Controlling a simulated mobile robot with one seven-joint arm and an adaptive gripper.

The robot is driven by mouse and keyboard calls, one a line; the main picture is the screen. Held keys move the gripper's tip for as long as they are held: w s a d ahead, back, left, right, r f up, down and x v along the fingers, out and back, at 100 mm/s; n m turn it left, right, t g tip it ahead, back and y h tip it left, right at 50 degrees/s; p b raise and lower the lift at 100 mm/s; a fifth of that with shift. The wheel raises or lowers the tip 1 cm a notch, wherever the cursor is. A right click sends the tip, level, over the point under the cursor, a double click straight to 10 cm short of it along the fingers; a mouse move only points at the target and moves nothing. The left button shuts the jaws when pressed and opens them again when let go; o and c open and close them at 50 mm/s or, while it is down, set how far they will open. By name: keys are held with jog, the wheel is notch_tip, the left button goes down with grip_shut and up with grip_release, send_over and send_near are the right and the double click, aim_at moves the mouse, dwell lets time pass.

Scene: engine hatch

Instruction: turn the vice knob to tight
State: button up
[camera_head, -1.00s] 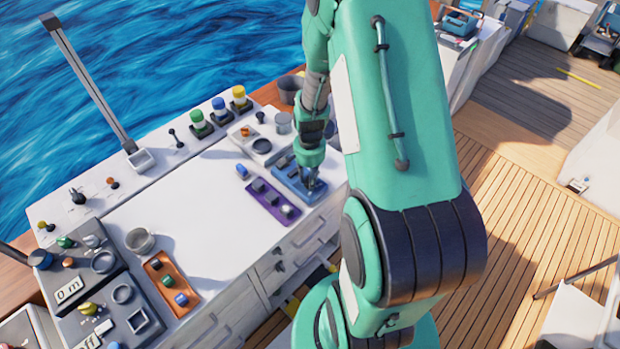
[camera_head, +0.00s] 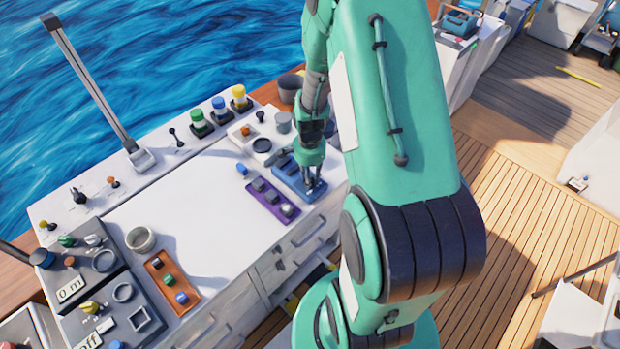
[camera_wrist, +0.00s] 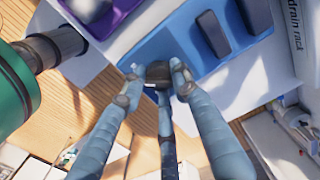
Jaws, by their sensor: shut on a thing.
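A blue panel (camera_head: 285,170) lies at the right front corner of the white worktop; it also shows in the wrist view (camera_wrist: 190,65). It bears dark blue blocks (camera_wrist: 213,33). A small dark knob (camera_wrist: 158,72) sits at the panel's near edge, between my fingertips. My gripper (camera_head: 313,187) points down over the panel's front end. In the wrist view my gripper (camera_wrist: 158,80) is shut on this dark knob, with fingers on both sides. I see no label naming it as the vice knob, and its setting cannot be read. My fingers partly hide it.
An orange tray (camera_head: 157,262) lies farther left. A surface marked "drain rack" (camera_wrist: 297,45) is right of the panel in the wrist view. The worktop's middle (camera_head: 195,215) is clear.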

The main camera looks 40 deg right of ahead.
jog(key=o, duration=1.1)
jog(key=shift+o, duration=0.2)
jog(key=shift+r, duration=0.1)
notch_tip(320, 180, up, 12)
jog(key=shift+a, duration=0.1)
dwell(0.3)
